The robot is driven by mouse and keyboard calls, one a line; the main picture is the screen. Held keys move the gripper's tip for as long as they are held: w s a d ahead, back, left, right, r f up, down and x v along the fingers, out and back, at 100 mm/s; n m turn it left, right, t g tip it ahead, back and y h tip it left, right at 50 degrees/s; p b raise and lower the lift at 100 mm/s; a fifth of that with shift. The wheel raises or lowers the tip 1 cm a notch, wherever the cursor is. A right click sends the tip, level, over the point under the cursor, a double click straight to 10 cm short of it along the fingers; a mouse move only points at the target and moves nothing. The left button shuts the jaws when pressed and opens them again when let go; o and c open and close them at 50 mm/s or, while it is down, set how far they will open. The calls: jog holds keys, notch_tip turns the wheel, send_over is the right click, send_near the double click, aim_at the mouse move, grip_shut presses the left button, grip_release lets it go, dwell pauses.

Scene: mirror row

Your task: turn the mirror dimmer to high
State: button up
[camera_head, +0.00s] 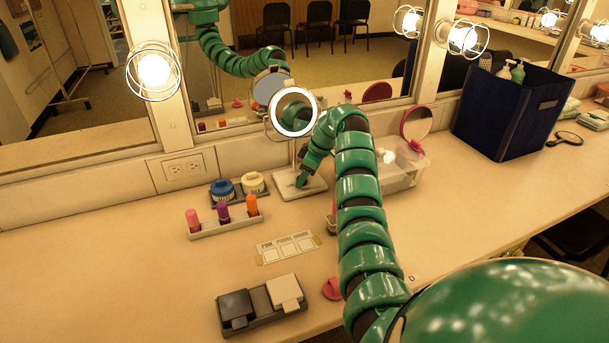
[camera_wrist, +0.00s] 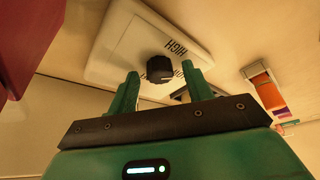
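The lit round mirror (camera_head: 293,111) stands on a thin stem over a white base plate (camera_head: 286,190) by the wall; its ring glows white. In the wrist view the base plate (camera_wrist: 115,45) carries a black dimmer knob (camera_wrist: 160,67) and the word HIGH at its far side; other lettering is partly hidden behind the knob and a finger. My gripper (camera_head: 302,181) is low over the base plate. In the wrist view its two green fingers (camera_wrist: 160,74) are apart, one on each side of the knob, with a visible gap at both sides. Nothing is held.
Left of the base are two jars (camera_head: 238,188) and a rack of lipsticks (camera_head: 223,217). A clear bin (camera_head: 400,168) and pink-framed mirror (camera_head: 416,123) are close on the right, beside my arm. A dark blue caddy (camera_head: 510,110) stands farther right. A compact tray (camera_head: 262,305) lies in front.

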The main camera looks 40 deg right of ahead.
jog(key=shift+r, duration=0.15)
jog(key=p+v, duration=0.2)
jog(key=v, duration=0.2)
jog(key=shift+r, duration=0.25)
jog(key=p+v, duration=1.1)
jog(key=v, duration=0.1)
jog(key=shift+s+r, duration=0.3)
jog(key=shift+d, duration=0.1)
